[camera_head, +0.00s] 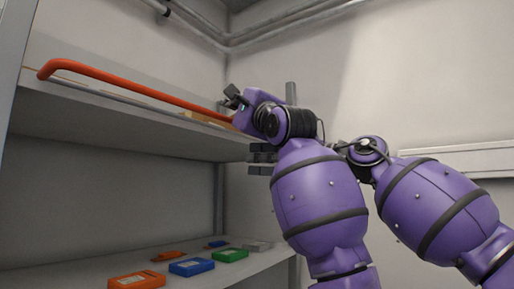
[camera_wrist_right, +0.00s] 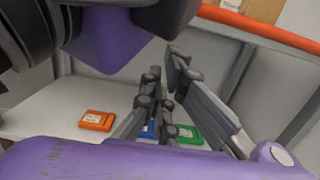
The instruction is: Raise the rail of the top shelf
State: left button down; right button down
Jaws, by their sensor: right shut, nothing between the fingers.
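The orange-red rail (camera_head: 140,88) runs along the front of the top shelf (camera_head: 95,117). Its left end bends toward the shelf, and its right part passes behind my left wrist. It also crosses the upper right of the right wrist view (camera_wrist_right: 262,28). My left gripper (camera_head: 233,97) is small and dark near the rail's right part; whether it is open or touches the rail is unclear. My right gripper (camera_head: 258,157) shows as dark finger blocks below the top shelf level, partly behind my left arm. In the right wrist view its fingers (camera_wrist_right: 166,82) are shut and empty, apart from the rail.
The lower shelf (camera_head: 70,277) holds an orange box (camera_head: 137,280), a blue box (camera_head: 191,267), a green box (camera_head: 230,255) and smaller items. A tan item (camera_head: 200,117) lies behind the rail. Pipes (camera_head: 290,20) run along the wall. My arms crowd the right side.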

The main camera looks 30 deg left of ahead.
pick_arm(q)
jog(key=shift+d+r, duration=0.1)
jog(key=shift+d, duration=0.05)
pick_arm(e)
notch_tip(320, 180, up, 3)
jog(key=shift+f, duration=0.1)
